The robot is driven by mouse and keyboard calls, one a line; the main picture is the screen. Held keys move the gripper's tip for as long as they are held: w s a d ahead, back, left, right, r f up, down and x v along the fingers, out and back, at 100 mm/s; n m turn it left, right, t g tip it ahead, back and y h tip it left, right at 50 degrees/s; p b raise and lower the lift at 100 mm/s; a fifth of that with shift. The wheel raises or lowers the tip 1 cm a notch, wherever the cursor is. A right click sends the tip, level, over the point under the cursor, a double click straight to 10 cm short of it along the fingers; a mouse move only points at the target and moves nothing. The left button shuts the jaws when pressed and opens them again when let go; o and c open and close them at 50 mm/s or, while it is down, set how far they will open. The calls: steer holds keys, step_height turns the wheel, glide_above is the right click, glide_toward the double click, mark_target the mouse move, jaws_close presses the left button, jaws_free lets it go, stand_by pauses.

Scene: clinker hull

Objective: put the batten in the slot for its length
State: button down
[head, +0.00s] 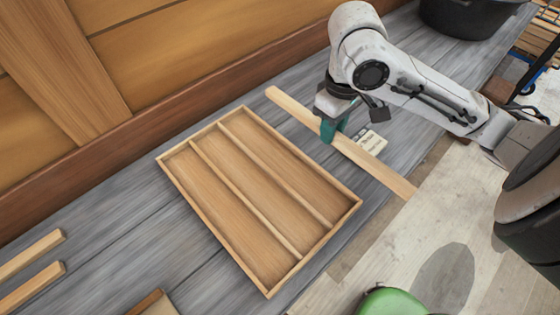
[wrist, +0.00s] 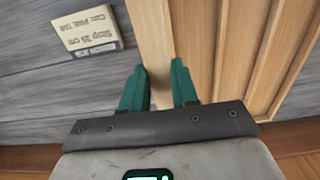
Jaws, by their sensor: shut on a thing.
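My gripper (head: 331,130) has teal fingers shut on a long pale wooden batten (head: 385,175). It grips the batten around its middle, above the grey bench to the right of the tray. In the wrist view the batten (wrist: 150,35) runs away between the fingertips (wrist: 159,85). The shallow wooden tray (head: 311,247) lies on the bench, with two dividers making three long slots. All three slots look empty. The tray also shows at the right of the wrist view (wrist: 232,45), with the batten beside it.
A small cream printed card (head: 371,142) lies behind the batten; its text seems to read "Strip 35 cm" (wrist: 86,30). Two loose battens (head: 30,255) lie at far left. A black tub (head: 470,15) stands at back right. A green round thing (head: 390,303) is at the bottom.

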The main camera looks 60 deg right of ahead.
steer(key=w+a+f+p, duration=0.1)
steer(key=w+a+f, duration=0.1)
steer(key=w, duration=0.4)
glide_above(281, 162)
steer(key=f, duration=0.3)
steer(key=s+f, duration=0.1)
steer(key=f, duration=0.1)
steer(key=shift+d+f, duration=0.1)
steer(key=shift+d, duration=0.1)
steer(key=shift+w+a+f, duration=0.15)
steer(key=shift+w+f, duration=0.25)
steer(key=shift+f, duration=0.1)
steer(key=shift+w+f, duration=0.2)
steer(key=shift+f, duration=1.5)
steer(key=shift+f, duration=0.15)
steer(key=c, duration=0.8)
jaws_free()
steer(key=shift+c, duration=0.2)
